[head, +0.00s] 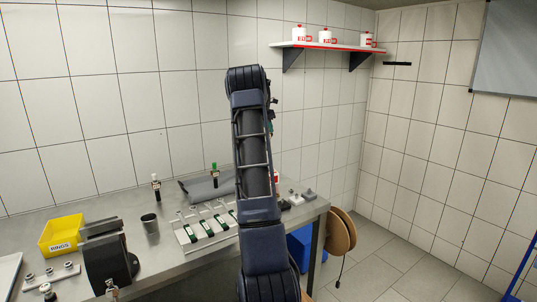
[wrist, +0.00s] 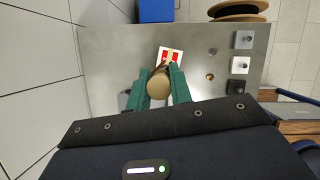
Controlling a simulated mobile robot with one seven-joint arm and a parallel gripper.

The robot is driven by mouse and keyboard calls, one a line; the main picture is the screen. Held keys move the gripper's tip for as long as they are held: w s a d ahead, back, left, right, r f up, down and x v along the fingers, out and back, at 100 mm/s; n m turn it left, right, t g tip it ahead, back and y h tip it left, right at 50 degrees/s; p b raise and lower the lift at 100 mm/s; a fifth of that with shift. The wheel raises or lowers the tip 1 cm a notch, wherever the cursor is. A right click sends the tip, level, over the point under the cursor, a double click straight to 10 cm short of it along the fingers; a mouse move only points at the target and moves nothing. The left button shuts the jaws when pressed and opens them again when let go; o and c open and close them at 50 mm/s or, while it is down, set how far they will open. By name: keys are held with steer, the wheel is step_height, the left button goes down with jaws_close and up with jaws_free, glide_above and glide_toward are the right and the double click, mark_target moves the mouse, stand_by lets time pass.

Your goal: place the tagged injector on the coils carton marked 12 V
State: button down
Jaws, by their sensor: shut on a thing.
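My gripper (wrist: 160,88), with green fingers, is shut on a tan, round-ended injector (wrist: 158,84) in the wrist view. I see it nearly end-on; no tag on it is readable. A white and red carton (wrist: 170,52) lies on the bench just beyond the fingertips. The held injector overlaps its near edge in the picture, and I cannot tell whether they touch. No 12 V marking is legible. In the head view my arm hides the gripper, the injector and most of the carton.
Left on the bench are a rack with green-marked parts (head: 190,236), a dark cup (head: 150,225), a vise (head: 108,255) and a yellow RINGS bin (head: 62,235). A blue bin (wrist: 156,10) is beyond the bench edge.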

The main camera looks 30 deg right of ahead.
step_height(320, 180, down, 13)
steer(key=shift+r, duration=0.1)
stand_by(0.5)
steer(key=c, duration=1.3)
jaws_free()
steer(key=shift+o, duration=0.2)
